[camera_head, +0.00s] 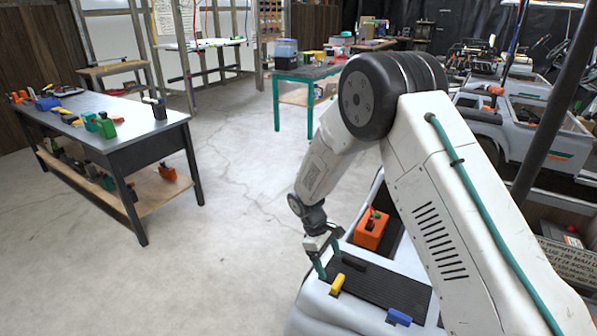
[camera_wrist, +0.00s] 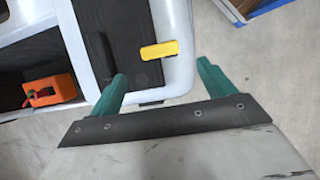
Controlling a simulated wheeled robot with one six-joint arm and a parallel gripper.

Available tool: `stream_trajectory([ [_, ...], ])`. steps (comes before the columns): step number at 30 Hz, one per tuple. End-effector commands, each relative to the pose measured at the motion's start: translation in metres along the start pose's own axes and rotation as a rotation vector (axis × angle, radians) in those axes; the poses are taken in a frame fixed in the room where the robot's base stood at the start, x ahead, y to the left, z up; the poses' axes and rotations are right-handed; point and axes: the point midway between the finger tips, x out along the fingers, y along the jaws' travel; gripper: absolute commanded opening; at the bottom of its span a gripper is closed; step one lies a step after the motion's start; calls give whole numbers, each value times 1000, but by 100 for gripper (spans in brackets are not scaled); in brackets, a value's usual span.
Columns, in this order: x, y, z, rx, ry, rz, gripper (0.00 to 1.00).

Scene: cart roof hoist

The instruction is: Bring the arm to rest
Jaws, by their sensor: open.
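My gripper (camera_head: 327,258) is at the end of my bent arm, low over the near edge of a white cart (camera_head: 312,307). In the wrist view its two teal fingers (camera_wrist: 160,85) are spread apart, with nothing between their tips. A yellow piece (camera_wrist: 160,50) lies on the cart's dark panel just beyond the fingertips. The same yellow piece (camera_head: 337,284) shows below my gripper in the head view. I cannot tell whether a finger touches the cart.
An orange box (camera_head: 370,229) sits in the cart's recess. A blue piece (camera_head: 399,317) lies on the panel's near edge. A dark workbench (camera_head: 120,125) with tools stands left, a teal table (camera_head: 300,75) behind. Bare concrete floor (camera_head: 235,200) lies between. More carts crowd the right.

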Motion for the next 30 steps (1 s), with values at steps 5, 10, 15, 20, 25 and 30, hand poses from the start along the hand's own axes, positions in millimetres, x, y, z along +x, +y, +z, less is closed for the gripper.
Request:
stream_trajectory([
  [5, 9, -25, 28, 94, -77, -65, 82],
  [10, -31, -44, 77, 221, -93, -108, 82],
  [15, -79, -60, 131, 348, -74, -139, 82],
  [20, -122, -80, 188, 470, -31, -165, 82],
  [25, -156, -105, 246, 588, 25, -188, 82],
  [30, -179, -134, 298, 694, 97, -204, 82],
])
